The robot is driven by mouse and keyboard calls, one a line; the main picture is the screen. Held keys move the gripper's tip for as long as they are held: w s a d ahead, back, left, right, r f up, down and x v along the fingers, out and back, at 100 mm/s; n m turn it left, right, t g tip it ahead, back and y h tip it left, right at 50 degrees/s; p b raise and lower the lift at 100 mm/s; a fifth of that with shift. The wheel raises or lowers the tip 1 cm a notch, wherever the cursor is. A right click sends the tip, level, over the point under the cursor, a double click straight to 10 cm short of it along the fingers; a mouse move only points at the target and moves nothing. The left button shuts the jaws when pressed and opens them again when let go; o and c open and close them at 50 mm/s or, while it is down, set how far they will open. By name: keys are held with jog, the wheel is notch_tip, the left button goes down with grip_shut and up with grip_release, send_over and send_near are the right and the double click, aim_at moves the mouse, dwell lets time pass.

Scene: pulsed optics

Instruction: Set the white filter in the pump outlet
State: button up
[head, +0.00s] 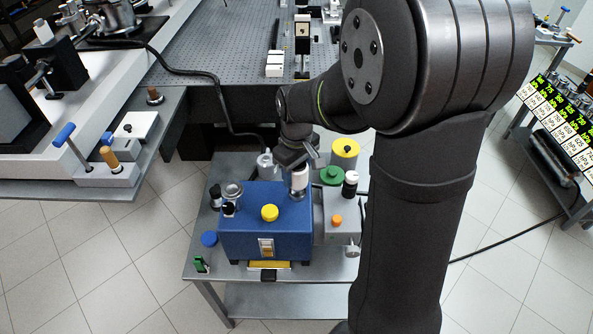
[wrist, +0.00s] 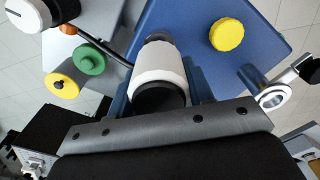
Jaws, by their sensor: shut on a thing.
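The white filter (wrist: 159,64) is a white cylinder with a black near end and a dark grey piece at its far end. My gripper (wrist: 160,88) is shut on it, with a finger on each side. In the head view, the filter (head: 299,178) hangs below my gripper (head: 297,166), over the back right part of the blue pump (head: 250,238). The pump also shows in the wrist view (wrist: 200,15). Whether the filter's lower end touches the pump, I cannot tell. I cannot make out an outlet opening under the filter.
A yellow cap (head: 270,212) stands on the pump, with a metal ring fitting (head: 232,190) at its back left. A grey box with an orange knob (head: 336,220) adjoins the pump at right. Green (head: 333,175) and yellow (head: 345,147) discs stand behind. The cart's front left (head: 200,290) has some room.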

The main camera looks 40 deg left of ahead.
jog(key=shift+f, duration=0.75)
jog(key=shift+f, duration=0.55)
jog(key=o, duration=1.4)
jog(key=shift+c, duration=0.2)
notch_tip(320, 180, up, 22)
jog(key=shift+f, duration=0.25)
jog(key=shift+f, duration=0.15)
notch_tip(320, 180, down, 15)
jog(key=shift+f, duration=0.1)
